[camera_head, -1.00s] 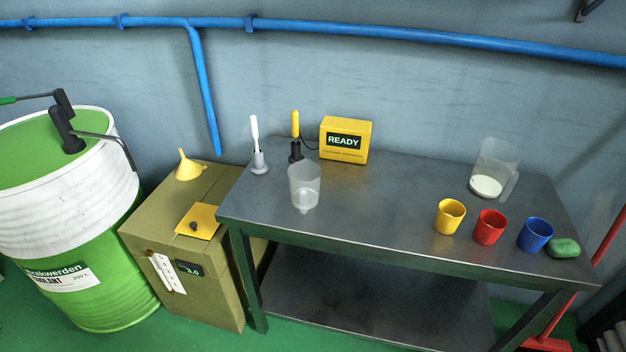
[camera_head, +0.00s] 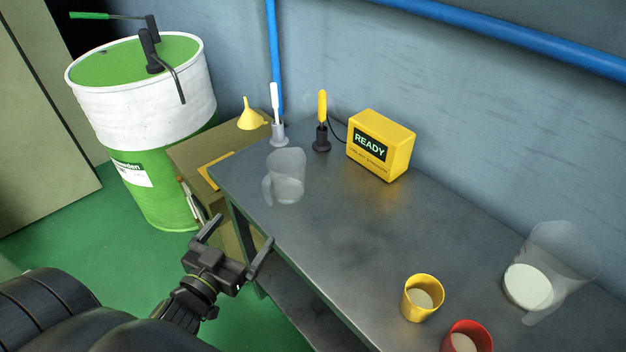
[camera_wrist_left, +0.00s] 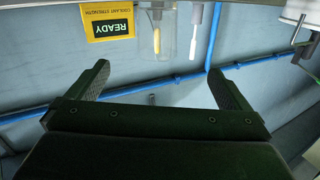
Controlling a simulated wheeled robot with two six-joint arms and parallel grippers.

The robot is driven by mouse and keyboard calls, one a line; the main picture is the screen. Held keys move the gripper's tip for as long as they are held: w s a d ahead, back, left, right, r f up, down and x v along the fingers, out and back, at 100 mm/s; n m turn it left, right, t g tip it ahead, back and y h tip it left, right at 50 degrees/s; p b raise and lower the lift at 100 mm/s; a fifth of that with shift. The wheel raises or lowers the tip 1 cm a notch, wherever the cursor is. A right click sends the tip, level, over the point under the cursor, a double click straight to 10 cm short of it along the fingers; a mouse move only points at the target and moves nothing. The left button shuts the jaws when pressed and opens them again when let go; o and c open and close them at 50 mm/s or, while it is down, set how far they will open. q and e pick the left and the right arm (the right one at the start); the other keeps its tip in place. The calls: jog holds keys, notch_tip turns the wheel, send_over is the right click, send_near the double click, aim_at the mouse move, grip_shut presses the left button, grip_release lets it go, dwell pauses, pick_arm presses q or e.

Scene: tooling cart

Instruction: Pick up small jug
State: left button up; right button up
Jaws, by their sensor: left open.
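The small jug (camera_head: 286,178) is clear and stands upright on the left part of the metal cart top, its handle to the left. My left gripper (camera_head: 238,238) is open and empty, in front of the cart's left edge and below and left of the jug in the head view, apart from it. In the left wrist view the open fingers (camera_wrist_left: 158,86) have nothing between them; a see-through shape that looks like the small jug (camera_wrist_left: 168,40) is beyond them. A larger clear jug (camera_head: 552,262) with white contents stands at the right. My right gripper is not in view.
A white tool in a holder (camera_head: 278,130), a yellow-handled tool (camera_head: 322,125) and a yellow READY box (camera_head: 381,145) stand behind the jug. A yellow cup (camera_head: 422,298) and a red cup (camera_head: 466,339) are at the front right. The cart's middle (camera_head: 350,225) is clear.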

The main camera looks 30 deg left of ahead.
pick_arm(q)
jog(key=d+r, duration=0.1)
jog(key=p, duration=0.4)
send_near(278, 183)
jog(key=w, duration=0.5)
jog(key=shift+w+a+r, duration=0.15)
jog(key=shift+w+r, duration=0.05)
jog(key=shift+w+a+f+p, duration=0.1)
jog(key=shift+w+f, duration=0.05)
jog(key=shift+w, duration=0.9)
jog(key=shift+w+f+p, duration=0.1)
jog(key=shift+w+f, duration=0.1)
jog(key=shift+w, duration=0.85)
jog(key=shift+w+a+f+p, duration=0.1)
jog(key=shift+w+f, duration=0.05)
jog(key=shift+w, duration=0.9)
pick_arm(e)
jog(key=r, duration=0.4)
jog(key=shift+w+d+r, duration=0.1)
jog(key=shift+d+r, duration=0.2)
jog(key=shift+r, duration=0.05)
pick_arm(q)
jog(key=c, duration=1)
jog(key=shift+c, duration=0.5)
jog(key=shift+r, duration=0.2)
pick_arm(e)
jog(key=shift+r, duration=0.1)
